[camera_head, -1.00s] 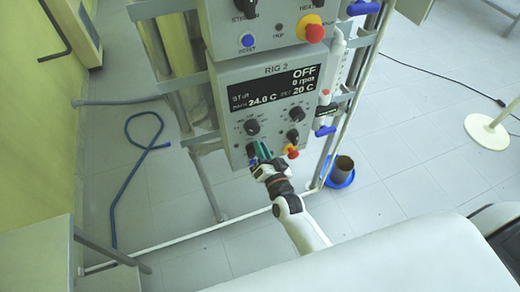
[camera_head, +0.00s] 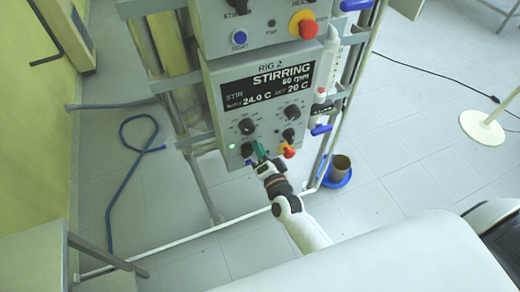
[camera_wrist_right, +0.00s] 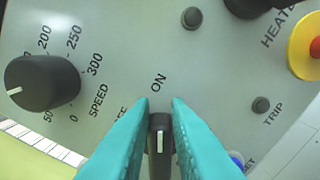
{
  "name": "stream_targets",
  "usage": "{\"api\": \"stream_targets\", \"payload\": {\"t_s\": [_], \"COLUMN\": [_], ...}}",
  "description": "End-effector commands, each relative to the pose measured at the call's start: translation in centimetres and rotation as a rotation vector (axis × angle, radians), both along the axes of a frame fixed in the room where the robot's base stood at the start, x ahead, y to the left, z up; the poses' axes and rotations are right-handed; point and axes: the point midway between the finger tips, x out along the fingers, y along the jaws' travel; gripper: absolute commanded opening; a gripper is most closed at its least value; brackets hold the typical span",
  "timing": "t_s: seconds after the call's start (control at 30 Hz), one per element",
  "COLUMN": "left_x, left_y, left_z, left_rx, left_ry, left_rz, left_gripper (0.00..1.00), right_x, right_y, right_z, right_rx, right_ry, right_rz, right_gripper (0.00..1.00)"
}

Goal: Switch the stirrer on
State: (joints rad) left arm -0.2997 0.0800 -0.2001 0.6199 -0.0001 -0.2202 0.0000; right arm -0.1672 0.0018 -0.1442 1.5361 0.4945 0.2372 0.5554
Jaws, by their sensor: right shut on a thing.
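The RIG 2 control box (camera_head: 215,90) faces me in the head view. Its display (camera_head: 268,84) reads STIRRING with a low rpm figure. A green lamp (camera_head: 232,146) glows at its lower left. My right gripper (camera_head: 260,152) is at the lower front of the box. In the right wrist view its teal fingers (camera_wrist_right: 160,125) are shut on the black stirrer switch (camera_wrist_right: 160,150), one on each side. The switch's white mark points up toward the ON label (camera_wrist_right: 158,83). My left gripper is out of view.
The black speed knob (camera_wrist_right: 42,82) is left of the fingers in the right wrist view. A red and yellow emergency button (camera_head: 289,152) is close to the gripper's right. A brown pot in a blue dish (camera_head: 340,178) stands on the floor. A blue hose (camera_head: 118,185) lies left.

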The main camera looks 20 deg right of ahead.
Motion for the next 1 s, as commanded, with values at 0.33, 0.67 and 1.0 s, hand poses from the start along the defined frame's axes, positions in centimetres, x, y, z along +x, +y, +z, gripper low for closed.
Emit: {"api": "stream_targets", "payload": {"t_s": [0.33, 0.67, 1.0], "left_x": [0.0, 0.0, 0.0], "left_y": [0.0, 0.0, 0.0], "left_z": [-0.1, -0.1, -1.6], "left_rx": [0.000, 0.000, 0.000], "left_ry": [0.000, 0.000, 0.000], "left_rz": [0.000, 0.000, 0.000], "left_gripper": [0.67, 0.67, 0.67], "right_x": [-0.4, -0.3, -6.0], "right_y": [0.5, 0.2, 0.2], "right_z": [-0.8, -0.5, -0.8], "right_rx": [0.003, 0.002, 0.002], "right_ry": [0.021, 0.012, 0.017], "right_rz": [0.011, 0.006, 0.007], "right_gripper": [0.37, 0.37, 0.37]}}
